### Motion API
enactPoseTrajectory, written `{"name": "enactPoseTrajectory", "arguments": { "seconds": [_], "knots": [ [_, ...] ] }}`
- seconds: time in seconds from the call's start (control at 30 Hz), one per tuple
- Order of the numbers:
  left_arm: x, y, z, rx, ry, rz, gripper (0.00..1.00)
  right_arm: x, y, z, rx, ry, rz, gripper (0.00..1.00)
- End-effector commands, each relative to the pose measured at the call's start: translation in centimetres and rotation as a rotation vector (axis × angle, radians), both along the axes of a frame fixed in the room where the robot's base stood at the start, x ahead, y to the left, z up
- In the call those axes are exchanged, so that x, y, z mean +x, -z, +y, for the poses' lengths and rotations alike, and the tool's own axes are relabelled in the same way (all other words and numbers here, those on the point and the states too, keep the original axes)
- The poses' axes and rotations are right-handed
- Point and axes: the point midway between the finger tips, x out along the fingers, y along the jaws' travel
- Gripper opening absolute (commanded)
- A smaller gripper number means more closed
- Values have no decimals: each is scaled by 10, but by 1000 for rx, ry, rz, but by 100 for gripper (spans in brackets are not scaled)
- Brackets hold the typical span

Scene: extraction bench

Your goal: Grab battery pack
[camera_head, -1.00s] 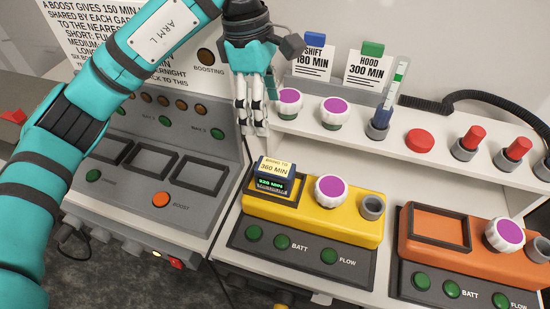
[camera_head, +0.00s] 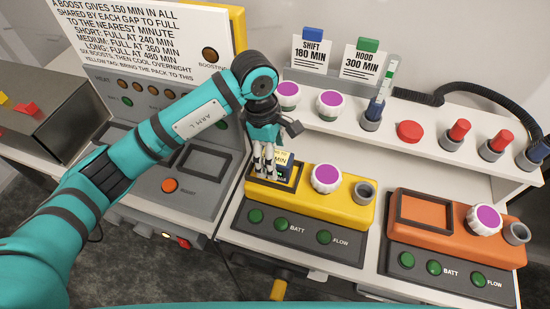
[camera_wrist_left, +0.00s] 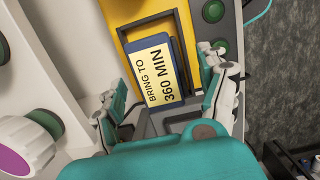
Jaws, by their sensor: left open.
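In the left wrist view the pack (camera_wrist_left: 158,70) shows tag side up between the fingers. My left gripper (camera_head: 265,173) is at the pack, fingers pointing down. In the left wrist view my left gripper (camera_wrist_left: 167,92) has its fingers spread on either side, open. My right gripper is not in view.
An orange unit (camera_head: 455,247) with an empty framed slot stands to the right. A grey charging panel (camera_head: 150,172) with a BOOST button stands to the left. Purple-topped knobs (camera_head: 326,179) and a shelf of red buttons (camera_head: 409,131) are close by.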

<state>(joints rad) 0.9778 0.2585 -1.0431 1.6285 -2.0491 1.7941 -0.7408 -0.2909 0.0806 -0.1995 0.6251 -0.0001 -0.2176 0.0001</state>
Motion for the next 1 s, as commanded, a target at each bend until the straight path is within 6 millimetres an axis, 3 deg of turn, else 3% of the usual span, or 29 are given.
{"name": "enactPoseTrajectory", "arguments": {
  "seconds": [0.17,0.4,0.9,1.0],
  "knots": [
    [-1,16,-3,-2,1,1,76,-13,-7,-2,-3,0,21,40],
    [-1,18,-4,-2,2,-2,75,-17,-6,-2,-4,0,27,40],
    [-1,17,-3,-2,1,-2,9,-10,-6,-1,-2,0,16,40],
    [-1,17,-3,-2,1,-2,0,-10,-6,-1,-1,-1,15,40]
  ]
}}
